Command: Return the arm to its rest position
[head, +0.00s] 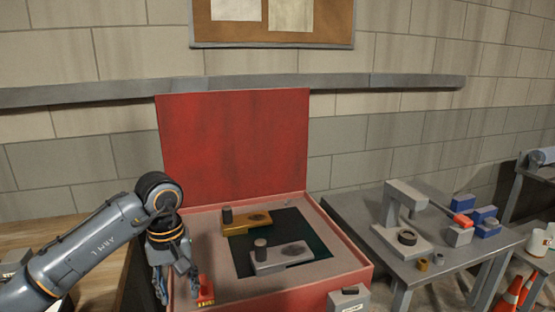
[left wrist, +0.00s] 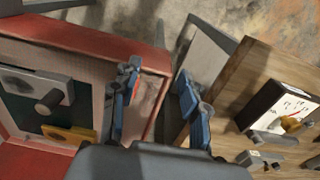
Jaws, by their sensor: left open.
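My left arm comes in from the left in the head view. Its gripper (head: 172,283) points down beside the left wall of an open red box (head: 330,289). In the left wrist view the two fingers of the left gripper (left wrist: 158,95) are spread apart, with nothing between them. They are above the box's edge and the gap beside a wooden table. My right gripper is in neither view.
The red box holds a yellow part (head: 236,229) and a grey part (head: 268,262); a small red object (head: 205,291) is close to the gripper. A wooden table (head: 60,232) with a dial meter (left wrist: 284,108) stands left. A grey bench (head: 362,222) stands right.

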